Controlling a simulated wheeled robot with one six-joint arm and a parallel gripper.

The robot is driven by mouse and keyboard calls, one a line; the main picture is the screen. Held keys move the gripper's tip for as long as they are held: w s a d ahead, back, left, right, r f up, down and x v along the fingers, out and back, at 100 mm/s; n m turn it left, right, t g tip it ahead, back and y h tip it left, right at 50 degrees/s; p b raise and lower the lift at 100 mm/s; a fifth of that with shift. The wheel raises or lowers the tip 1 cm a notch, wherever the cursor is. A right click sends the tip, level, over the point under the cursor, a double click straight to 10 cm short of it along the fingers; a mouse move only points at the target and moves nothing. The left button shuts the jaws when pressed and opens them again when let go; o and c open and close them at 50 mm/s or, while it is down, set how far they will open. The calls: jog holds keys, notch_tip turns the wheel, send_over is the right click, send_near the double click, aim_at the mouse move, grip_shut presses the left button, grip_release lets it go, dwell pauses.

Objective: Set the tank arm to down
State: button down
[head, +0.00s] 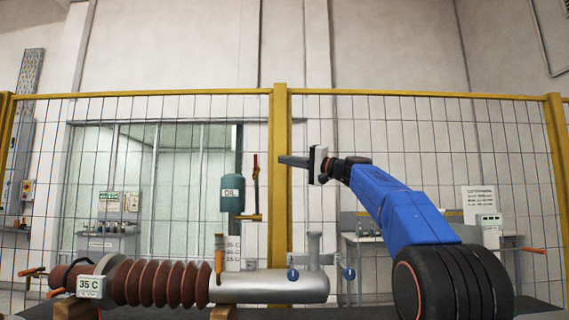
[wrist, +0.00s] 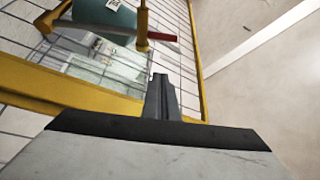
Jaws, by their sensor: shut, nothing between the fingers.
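The teal oil tank (head: 233,193) with an "OIL" label hangs left of the yellow post in the head view. To its right a tank arm with a red handle (head: 256,166) points up, above a brass pipe (head: 247,217). In the wrist view the tank (wrist: 98,18) is at the top left and the red handle (wrist: 161,37) is beside the brass part (wrist: 142,22). My gripper (head: 282,161) is shut and empty, right of the red handle with a visible gap in the head view. Its fingers also show in the wrist view (wrist: 160,80). I cannot tell the depth between them.
A yellow mesh fence with a post (head: 281,240) stands behind. Benches with instruments stand behind the fence.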

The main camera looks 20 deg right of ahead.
jog(key=w+a, duration=0.2)
jog(key=a, duration=0.5)
jog(key=shift+w+a, duration=0.15)
jog(key=shift+w, duration=0.1)
dwell(0.6)
jog(key=shift+s+f, duration=0.1)
jog(key=shift+f, duration=0.05)
dwell(0.3)
jog(key=s+a+f+n+g+y, duration=0.1)
jog(key=s+a+f+n+y, duration=0.1)
jog(key=s+f+n, duration=0.3)
jog(key=s+a+f+n+g+y, duration=0.1)
jog(key=s+f+n+y, duration=0.2)
jog(key=s+f+n, duration=0.2)
jog(key=shift+s+a+f+n+y, duration=0.35)
jog(key=shift+s+f, duration=0.35)
jog(key=shift+f, duration=0.8)
